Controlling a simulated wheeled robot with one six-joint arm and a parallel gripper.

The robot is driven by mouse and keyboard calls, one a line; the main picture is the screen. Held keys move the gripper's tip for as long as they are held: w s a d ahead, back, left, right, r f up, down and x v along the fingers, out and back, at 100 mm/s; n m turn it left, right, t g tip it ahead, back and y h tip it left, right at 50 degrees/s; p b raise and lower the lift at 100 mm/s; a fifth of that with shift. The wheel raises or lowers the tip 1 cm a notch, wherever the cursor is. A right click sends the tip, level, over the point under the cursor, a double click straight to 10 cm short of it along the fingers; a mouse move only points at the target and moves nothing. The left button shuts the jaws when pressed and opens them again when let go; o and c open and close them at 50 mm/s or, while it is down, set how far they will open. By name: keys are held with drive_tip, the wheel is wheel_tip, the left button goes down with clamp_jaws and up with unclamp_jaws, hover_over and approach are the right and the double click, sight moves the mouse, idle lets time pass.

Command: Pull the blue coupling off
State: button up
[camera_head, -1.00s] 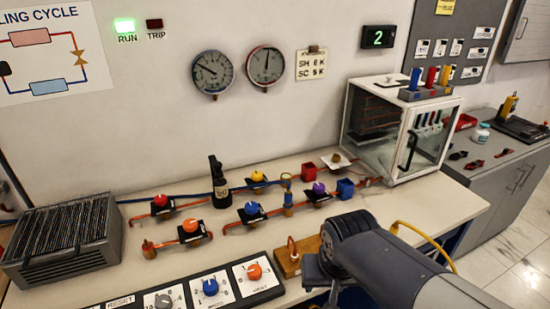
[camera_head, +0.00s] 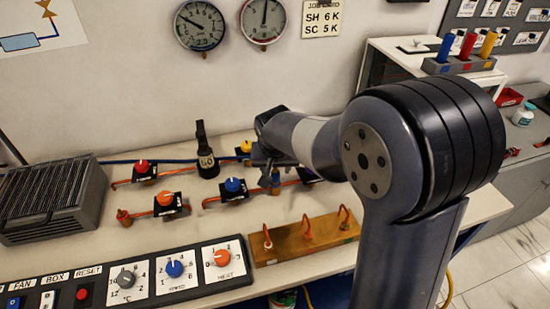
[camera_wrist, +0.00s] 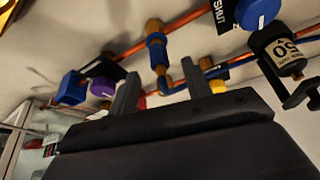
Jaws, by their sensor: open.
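The blue coupling (camera_wrist: 157,42) shows in the wrist view as a blue collar with brass parts at both ends, beside the orange-brown copper pipe (camera_wrist: 190,20). In the head view the coupling (camera_head: 276,175) is small and partly hidden by my arm. My gripper (camera_wrist: 162,88) is open and empty in the wrist view. Its two dark fingers point toward the coupling, one on each side of its line, with the fingertips short of the blue collar. In the head view my gripper (camera_head: 266,160) is close above the coupling, but its fingertips are hard to make out.
A blue hose (camera_wrist: 190,84) passes close to the fingers. Purple (camera_wrist: 103,87) and yellow (camera_wrist: 218,86) knobs and a blue box (camera_wrist: 72,88) sit nearby. A black bottle-like part (camera_head: 206,160) stands left of my gripper. A wooden block with copper hooks (camera_head: 305,235) lies in front.

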sight(275, 171)
drive_tip(key=shift+x, duration=2.5)
drive_tip(key=shift+c, duration=0.4)
clamp_jaws()
